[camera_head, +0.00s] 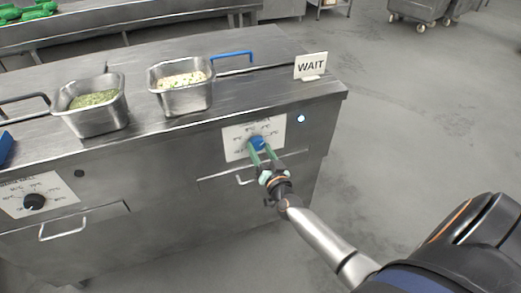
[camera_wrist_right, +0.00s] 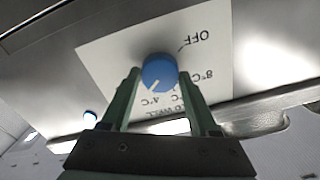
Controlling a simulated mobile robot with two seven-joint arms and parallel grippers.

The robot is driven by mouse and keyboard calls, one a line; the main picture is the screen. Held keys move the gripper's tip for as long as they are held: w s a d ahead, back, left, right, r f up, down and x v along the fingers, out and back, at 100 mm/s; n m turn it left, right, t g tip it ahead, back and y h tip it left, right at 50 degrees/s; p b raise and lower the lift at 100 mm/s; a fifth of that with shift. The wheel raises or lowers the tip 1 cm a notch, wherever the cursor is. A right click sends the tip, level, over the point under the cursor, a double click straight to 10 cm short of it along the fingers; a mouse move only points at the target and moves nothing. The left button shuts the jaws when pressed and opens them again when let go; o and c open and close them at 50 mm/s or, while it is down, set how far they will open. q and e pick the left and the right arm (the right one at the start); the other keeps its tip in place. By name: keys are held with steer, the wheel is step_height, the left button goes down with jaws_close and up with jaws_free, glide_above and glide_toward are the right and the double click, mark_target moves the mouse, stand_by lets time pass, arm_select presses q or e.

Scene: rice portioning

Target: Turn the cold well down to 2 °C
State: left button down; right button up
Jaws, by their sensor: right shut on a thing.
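The cold well's blue knob (camera_head: 257,142) sits on a white dial plate (camera_head: 278,128) on the front of the steel counter. My right gripper (camera_head: 263,153) reaches it from the front, its green fingers shut on the knob. In the right wrist view the knob (camera_wrist_right: 158,70) sits between the fingertips. The plate shows upside down there, with OFF, 8°C and 4°C readable and other marks hidden by the fingers. The knob's white pointer line slants to the lower left, near the 4°C side; I cannot tell its exact mark. My left gripper is not in view.
A small round light (camera_head: 301,118) is right of the plate. Another dial with a black knob (camera_head: 34,202) is at the left. Two steel pans, one with green food (camera_head: 92,122) and one with pale food (camera_head: 186,99), and a WAIT sign (camera_head: 311,66) stand on top.

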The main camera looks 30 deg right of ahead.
steer(key=m, duration=0.3)
steer(key=shift+m, duration=0.7)
steer(key=o, duration=1.4)
steer(key=shift+c, duration=0.2)
steer(key=shift+s, duration=0.1)
steer(key=shift+s+a, duration=0.1)
steer(key=shift+s, duration=0.2)
steer(key=p+v, duration=0.1)
steer(key=v, duration=1)
steer(key=shift+s, duration=0.35)
